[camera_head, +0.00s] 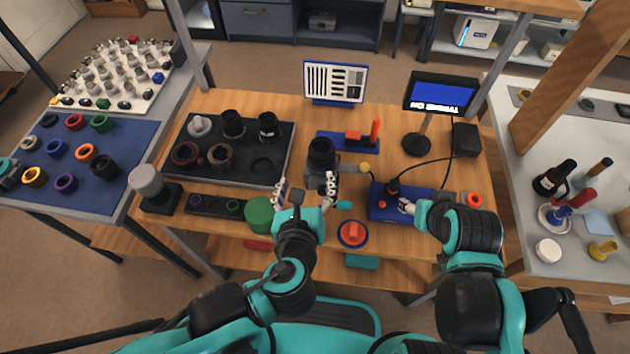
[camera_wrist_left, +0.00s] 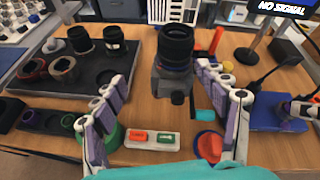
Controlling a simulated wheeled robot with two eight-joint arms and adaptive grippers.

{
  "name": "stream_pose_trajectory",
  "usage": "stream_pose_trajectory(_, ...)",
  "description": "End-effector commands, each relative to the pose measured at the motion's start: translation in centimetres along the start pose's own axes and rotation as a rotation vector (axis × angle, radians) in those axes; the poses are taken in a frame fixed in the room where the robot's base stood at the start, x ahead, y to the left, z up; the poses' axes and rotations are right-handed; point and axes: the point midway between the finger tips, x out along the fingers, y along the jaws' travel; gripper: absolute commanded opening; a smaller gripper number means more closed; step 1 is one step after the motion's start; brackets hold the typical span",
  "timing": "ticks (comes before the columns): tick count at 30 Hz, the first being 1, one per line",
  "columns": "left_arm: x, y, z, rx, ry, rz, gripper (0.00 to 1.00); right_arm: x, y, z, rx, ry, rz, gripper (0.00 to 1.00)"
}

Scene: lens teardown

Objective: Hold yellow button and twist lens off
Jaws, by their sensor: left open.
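The black lens (camera_head: 321,152) stands upright on a grey mount body on the wooden bench. In the left wrist view the lens (camera_wrist_left: 176,45) rises from the grey body (camera_wrist_left: 172,82). The yellow button (camera_head: 365,168) is just right of the body; it also shows in the left wrist view (camera_wrist_left: 228,67). My left gripper (camera_head: 304,187) is open and empty in front of the lens, its spread fingers (camera_wrist_left: 166,58) framing the lens in the wrist view without touching it visibly. My right gripper (camera_head: 404,206) is low at the blue base; its finger opening is unclear.
A black tray (camera_head: 230,172) with lens parts lies left. A green cylinder (camera_head: 260,214) and a red round button (camera_head: 352,234) stand near the front edge. The blue base (camera_head: 380,212), a monitor (camera_head: 441,92) and cables are right. A red-and-blue fixture (camera_head: 345,142) is behind the button.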

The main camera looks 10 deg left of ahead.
Motion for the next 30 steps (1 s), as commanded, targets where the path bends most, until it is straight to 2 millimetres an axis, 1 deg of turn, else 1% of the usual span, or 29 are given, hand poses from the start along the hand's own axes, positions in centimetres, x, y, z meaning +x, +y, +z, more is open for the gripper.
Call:
stream_pose_trajectory(1,-0.4,-0.8,0.1,0.084,-0.025,-0.029,0.73,0.0,0.0,0.0,0.000,0.000,0.000,0.53)
stream_pose_trajectory(4,-0.9,-1.7,0.5,0.203,-0.066,-0.058,0.73,0.0,0.0,0.0,0.000,0.000,0.000,0.53)
stream_pose_trajectory(7,-1.0,-2.1,0.7,0.256,-0.085,-0.069,0.73,0.0,0.0,0.0,0.000,0.000,0.000,0.53)
stream_pose_trajectory(10,-0.6,-2.2,0.8,0.268,-0.090,-0.070,0.73,0.0,0.0,0.0,0.000,0.000,0.000,0.53)
stream_pose_trajectory(14,0.6,-2.2,0.9,0.265,-0.088,-0.066,0.73,0.0,0.0,0.0,0.000,0.000,0.000,0.53)
stream_pose_trajectory(30,6.5,-2.7,1.4,0.262,-0.088,-0.067,0.73,0.0,0.0,0.0,0.000,0.000,0.000,0.53)
